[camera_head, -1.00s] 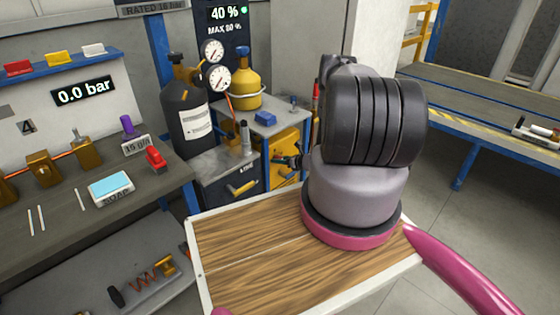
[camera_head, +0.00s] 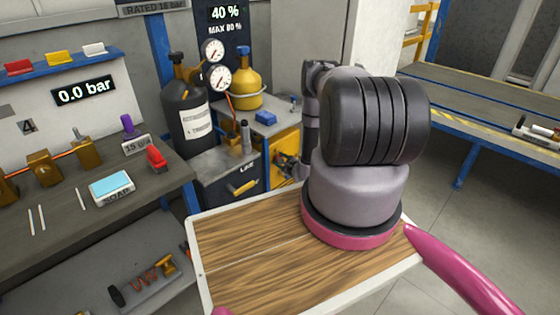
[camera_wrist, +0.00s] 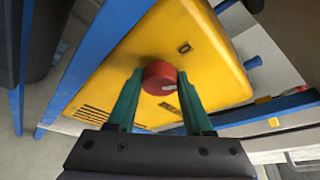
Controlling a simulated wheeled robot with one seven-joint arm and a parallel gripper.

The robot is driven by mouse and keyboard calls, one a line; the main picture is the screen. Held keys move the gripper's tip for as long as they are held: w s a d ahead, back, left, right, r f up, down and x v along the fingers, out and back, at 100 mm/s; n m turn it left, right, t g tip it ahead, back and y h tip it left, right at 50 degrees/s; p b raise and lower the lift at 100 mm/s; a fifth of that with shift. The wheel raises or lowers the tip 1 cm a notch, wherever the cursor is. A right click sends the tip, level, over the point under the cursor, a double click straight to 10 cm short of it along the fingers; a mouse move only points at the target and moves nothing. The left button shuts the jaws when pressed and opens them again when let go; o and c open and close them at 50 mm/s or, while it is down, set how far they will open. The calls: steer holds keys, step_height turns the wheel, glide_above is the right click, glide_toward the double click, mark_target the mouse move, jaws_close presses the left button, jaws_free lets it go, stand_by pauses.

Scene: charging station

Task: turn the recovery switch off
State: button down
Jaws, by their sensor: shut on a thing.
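The recovery switch, a round red knob (camera_wrist: 158,74) with a short pale mark toward its lower right edge, sits on the face of a yellow box (camera_wrist: 100,78) in the wrist view. A small dark label is on the box face, up and right of the knob. The two green fingers of my gripper (camera_wrist: 160,80) are closed on the knob from both sides. In the head view my gripper (camera_head: 284,162) is at the front of the yellow machine (camera_head: 285,145); the knob is hidden there. The display (camera_head: 225,13) reads 40 %, MAX 80 %, with no green light beside it.
A grey unit with a yellow handle (camera_head: 243,188) stands left of the yellow machine. A black cylinder (camera_head: 186,125) and a yellow cylinder (camera_head: 245,80) stand behind. A bench (camera_head: 60,215) with valves is at left. Blue frame bars (camera_wrist: 95,55) run close to the yellow box.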

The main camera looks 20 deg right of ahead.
steer(key=n+t+h, duration=0.1)
steer(key=n, duration=0.1)
steer(key=n+t, duration=0.1)
steer(key=n, duration=0.2)
steer(key=shift+s+f+h, duration=0.1)
steer(key=shift+f+h, duration=0.05)
steer(key=shift+h, duration=0.25)
stand_by(0.3)
steer(key=shift+c, duration=1.5)
jaws_free()
steer(key=s+r, duration=0.1)
steer(key=s, duration=0.9)
steer(key=shift+s+a, duration=0.2)
steer(key=shift+s, duration=0.15)
